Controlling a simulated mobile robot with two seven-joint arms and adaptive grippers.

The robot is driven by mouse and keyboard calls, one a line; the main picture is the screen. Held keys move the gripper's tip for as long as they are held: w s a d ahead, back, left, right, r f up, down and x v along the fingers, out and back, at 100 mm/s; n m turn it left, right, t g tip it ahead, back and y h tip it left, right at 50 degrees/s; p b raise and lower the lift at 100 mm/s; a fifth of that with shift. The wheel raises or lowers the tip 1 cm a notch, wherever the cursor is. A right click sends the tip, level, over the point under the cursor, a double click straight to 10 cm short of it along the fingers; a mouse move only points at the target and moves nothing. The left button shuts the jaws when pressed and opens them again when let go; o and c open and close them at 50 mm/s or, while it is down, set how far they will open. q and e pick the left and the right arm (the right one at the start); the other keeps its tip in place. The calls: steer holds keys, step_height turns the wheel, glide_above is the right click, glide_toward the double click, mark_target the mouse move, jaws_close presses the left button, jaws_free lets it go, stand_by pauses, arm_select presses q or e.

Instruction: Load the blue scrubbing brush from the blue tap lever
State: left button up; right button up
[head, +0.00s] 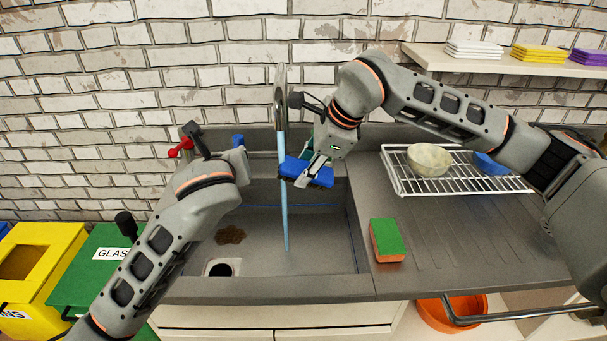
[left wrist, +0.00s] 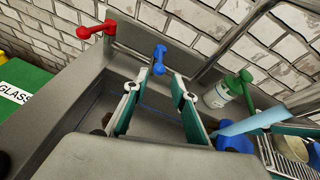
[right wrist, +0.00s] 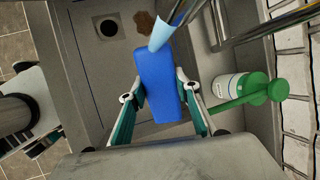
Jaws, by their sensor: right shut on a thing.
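The blue scrubbing brush (head: 308,174) is in my right gripper (head: 312,178) above the sink. A light-blue water stream (head: 284,215) falls from the tall tap spout (head: 280,95) at the brush's left part and on to the basin. In the right wrist view the brush (right wrist: 157,85) lies between the fingers, with the stream (right wrist: 163,35) at its far end. The blue tap lever (head: 238,141) stands at the sink's back edge. In the left wrist view it (left wrist: 159,60) shows ahead, between the spread fingers of my open, empty left gripper (left wrist: 155,88), apart from them.
A red tap lever (head: 181,147) stands left of the blue one. A soap bottle with a green pump (left wrist: 225,93) is behind the sink. The basin has a brown stain (head: 231,236) and a drain (head: 220,269). A sponge (head: 387,240) and rack (head: 455,183) are right.

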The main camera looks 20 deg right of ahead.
stand_by(0.3)
arm_select(q)
jaws_close()
steer(key=s+d+f+n+t+y, duration=0.3)
steer(key=d+f+n+t, duration=0.25)
steer(key=n, duration=1.05)
steer(key=w+a, duration=0.1)
steer(key=w, duration=0.9)
steer(key=shift+a+r, duration=0.2)
